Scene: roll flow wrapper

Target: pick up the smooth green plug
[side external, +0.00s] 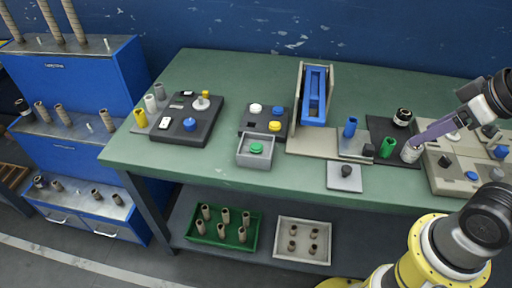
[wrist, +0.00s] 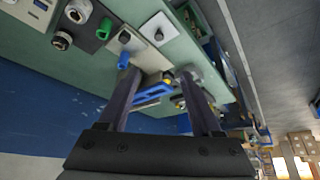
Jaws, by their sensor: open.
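A green upright plug (side external: 387,147) stands on a dark mat right of the middle of the bench. It also shows in the wrist view (wrist: 104,29), up and left of my fingers. I cannot tell its surface texture. A second, low round green piece (side external: 256,148) sits in a grey open tray. My gripper (side external: 416,139) is right of the upright green plug in the side view, with a pale cylinder (side external: 410,153) just below its tip. In the wrist view my gripper (wrist: 158,76) has its two fingers apart with nothing held between them.
A blue plug (side external: 350,127) on a grey block stands left of the upright green plug. A black-and-white ring piece (side external: 403,117) is behind it. A beige fixture (side external: 460,165) fills the right end. The green bench top (side external: 215,80) is clear at the back left.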

